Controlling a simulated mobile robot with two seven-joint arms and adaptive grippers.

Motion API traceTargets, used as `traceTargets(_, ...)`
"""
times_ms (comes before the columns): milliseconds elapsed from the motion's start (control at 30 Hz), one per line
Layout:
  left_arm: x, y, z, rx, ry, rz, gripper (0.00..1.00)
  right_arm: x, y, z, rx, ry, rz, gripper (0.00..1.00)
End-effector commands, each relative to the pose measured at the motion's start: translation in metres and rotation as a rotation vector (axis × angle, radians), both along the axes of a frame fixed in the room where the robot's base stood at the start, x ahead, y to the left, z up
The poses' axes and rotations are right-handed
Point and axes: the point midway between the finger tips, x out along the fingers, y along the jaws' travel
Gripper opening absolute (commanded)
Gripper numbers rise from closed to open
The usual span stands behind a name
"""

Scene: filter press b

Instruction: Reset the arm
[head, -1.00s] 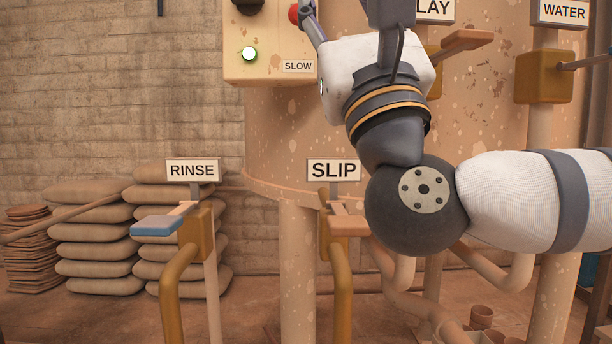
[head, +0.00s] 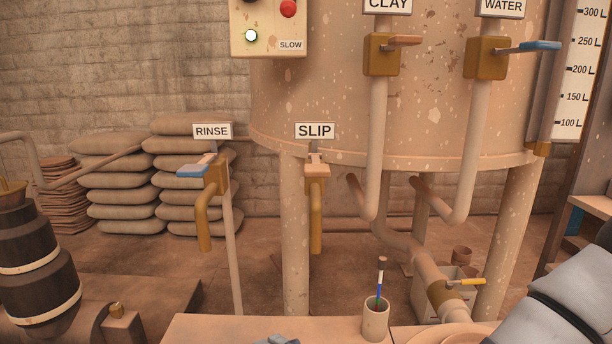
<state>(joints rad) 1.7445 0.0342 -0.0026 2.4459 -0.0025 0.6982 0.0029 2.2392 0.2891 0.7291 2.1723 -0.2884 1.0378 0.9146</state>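My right arm (head: 570,305) shows only as a grey and pale section with a dark band at the lower right corner. Its gripper cannot be made out. My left arm and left gripper cannot be made out either. A small grey shape (head: 277,340) is cut off by the bottom edge, and I cannot tell what it is.
RINSE (head: 190,170), SLIP (head: 316,158), CLAY (head: 404,41) and WATER (head: 540,46) valve levers stand around the large tank (head: 330,85). A cup with a brush (head: 375,322) stands on the front table (head: 215,328). A dark banded cylinder (head: 35,235) stands at left.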

Motion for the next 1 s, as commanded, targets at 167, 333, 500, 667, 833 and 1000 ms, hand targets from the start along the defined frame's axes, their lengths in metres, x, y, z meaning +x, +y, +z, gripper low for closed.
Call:
traceTargets(167, 0.023, 0.000, 0.028, 0.000, -0.073, 0.001, 0.46, -0.119, -0.056, -0.105, -0.448, 0.181, 0.256, 0.46)
traceTargets(333, 0.044, 0.000, 0.051, -0.001, -0.146, 0.003, 0.46, -0.249, -0.145, -0.156, -0.811, 0.360, 0.586, 0.46)
traceTargets(500, 0.062, 0.000, 0.069, -0.001, -0.208, 0.004, 0.46, -0.346, -0.229, -0.154, -1.033, 0.504, 0.884, 0.46)
traceTargets(667, 0.067, -0.001, 0.074, -0.001, -0.226, 0.005, 0.46, -0.383, -0.263, -0.147, -1.103, 0.568, 1.014, 0.46)
traceTargets(833, 0.066, 0.000, 0.072, 0.000, -0.220, 0.005, 0.46, -0.387, -0.266, -0.148, -1.104, 0.578, 1.029, 0.46)
traceTargets(1000, 0.065, 0.000, 0.072, 0.000, -0.220, 0.005, 0.46, -0.386, -0.265, -0.148, -1.102, 0.577, 1.027, 0.46)
